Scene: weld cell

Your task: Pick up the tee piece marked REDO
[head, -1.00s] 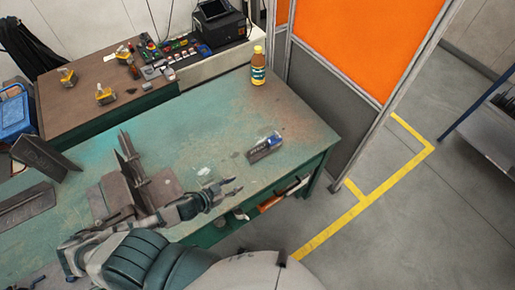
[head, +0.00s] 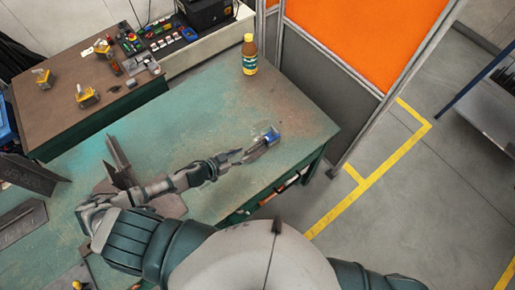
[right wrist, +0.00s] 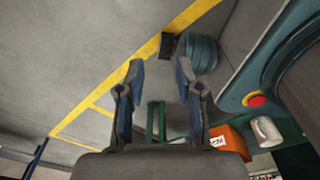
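Other dark metal pieces with pale markings lie at the left, one standing angled (head: 30,174) and one flat (head: 22,223). An upright plate piece (head: 118,160) stands behind my left forearm. No marking is readable. My right gripper (right wrist: 160,75) is open and empty above the floor.
A bottle (head: 249,55) stands at the bench's back edge. A brown-topped table (head: 62,105) behind holds yellow-and-grey parts and a control panel (head: 165,35). An orange screen (head: 370,40) borders the bench. An orange box (right wrist: 229,141) and white cylinder (right wrist: 266,131) show in the right wrist view.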

